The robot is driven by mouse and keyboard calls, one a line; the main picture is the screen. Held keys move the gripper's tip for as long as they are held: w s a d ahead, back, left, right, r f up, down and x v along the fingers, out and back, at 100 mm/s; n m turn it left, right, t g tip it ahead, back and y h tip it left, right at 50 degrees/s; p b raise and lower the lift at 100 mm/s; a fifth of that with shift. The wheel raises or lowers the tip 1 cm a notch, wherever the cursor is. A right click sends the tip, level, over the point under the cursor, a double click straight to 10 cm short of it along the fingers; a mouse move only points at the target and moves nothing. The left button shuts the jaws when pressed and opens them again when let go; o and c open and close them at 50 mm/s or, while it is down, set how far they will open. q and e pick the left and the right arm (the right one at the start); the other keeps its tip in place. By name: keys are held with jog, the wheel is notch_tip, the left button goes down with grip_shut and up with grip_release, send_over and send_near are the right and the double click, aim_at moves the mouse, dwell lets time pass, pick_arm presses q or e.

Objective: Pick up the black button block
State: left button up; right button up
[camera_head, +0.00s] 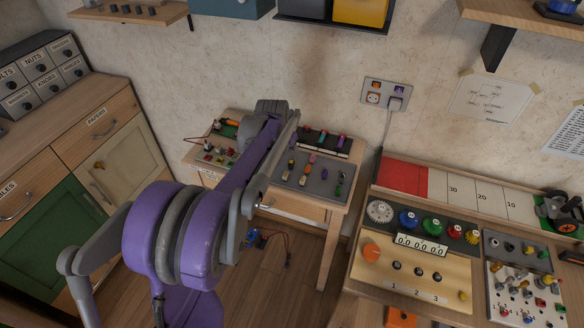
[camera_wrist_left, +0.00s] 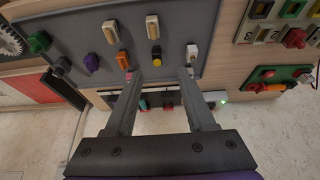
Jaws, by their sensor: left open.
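A small block with a black part and a yellow part (camera_wrist_left: 156,56) looks like the black button block. It stands on the grey board (camera_wrist_left: 75,20) in the left wrist view. It also shows small in the head view (camera_head: 291,162). My left gripper (camera_wrist_left: 157,75) is open and empty. In the wrist picture the block appears between its fingertips, apart from both. The left finger's tip appears just below an orange block (camera_wrist_left: 123,59), the right one's just below a white block (camera_wrist_left: 191,52); contact cannot be told. In the head view my left arm covers part of the small table. My right gripper is out of view.
A purple block (camera_wrist_left: 92,62), a green block (camera_wrist_left: 39,42) and two tan blocks share the board. A black tray (camera_head: 327,141) with coloured pieces lies behind it, near the wall. A workbench with dials (camera_head: 412,222) stands to the right, drawers (camera_head: 95,123) to the left.

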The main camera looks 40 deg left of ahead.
aim_at(291, 162)
pick_arm(q)
jog(key=x, duration=0.6)
jog(key=shift+d+f, duration=0.25)
jog(key=shift+f, duration=0.05)
jog(key=shift+c, duration=0.2)
grip_shut()
